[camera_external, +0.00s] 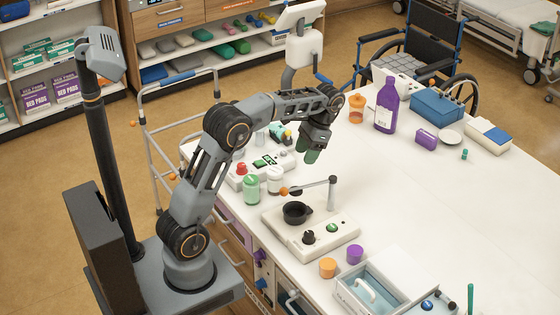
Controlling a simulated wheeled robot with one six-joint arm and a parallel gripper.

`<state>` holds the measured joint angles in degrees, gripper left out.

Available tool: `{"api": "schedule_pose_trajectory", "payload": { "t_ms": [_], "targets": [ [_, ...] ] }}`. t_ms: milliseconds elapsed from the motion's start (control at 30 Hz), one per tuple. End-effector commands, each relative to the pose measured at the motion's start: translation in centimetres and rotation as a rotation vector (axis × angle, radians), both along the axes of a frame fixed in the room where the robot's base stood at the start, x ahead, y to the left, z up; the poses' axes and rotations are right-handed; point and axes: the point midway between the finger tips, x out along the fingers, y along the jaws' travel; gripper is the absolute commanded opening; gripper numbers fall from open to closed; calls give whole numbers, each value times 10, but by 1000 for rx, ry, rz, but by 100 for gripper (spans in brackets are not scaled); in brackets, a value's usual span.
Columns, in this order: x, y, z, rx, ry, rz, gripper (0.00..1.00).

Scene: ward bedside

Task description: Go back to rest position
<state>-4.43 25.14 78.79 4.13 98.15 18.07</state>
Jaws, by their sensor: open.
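My gripper (314,152) hangs over the white table at the end of my bent arm, with its dark green fingertips pointing down. It is open, and I see nothing held between the fingers. It is above the table top, behind the white device with the black cup. Its exact height over the table is hard to tell.
The white table (440,220) holds a device with a black cup (296,212), a purple bottle (386,105), a blue box (437,106), a green-labelled jar (251,188) and a clear-lidded tray (372,290). A wheelchair (420,50) stands behind. The table's right middle is clear.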

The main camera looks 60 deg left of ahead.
Motion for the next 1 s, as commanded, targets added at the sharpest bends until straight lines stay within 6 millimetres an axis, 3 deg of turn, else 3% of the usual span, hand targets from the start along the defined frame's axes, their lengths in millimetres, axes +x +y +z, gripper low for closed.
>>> {"api": "schedule_pose_trajectory", "payload": {
  "t_ms": [667,767,833,1000],
  "targets": [
    [4,0,7,5,-8,11,56],
    [12,0,0,16,-59,36,56],
    [11,-1,-22,21,-78,66,56],
    [-19,-10,-35,31,-216,142,56]
  ]
}}
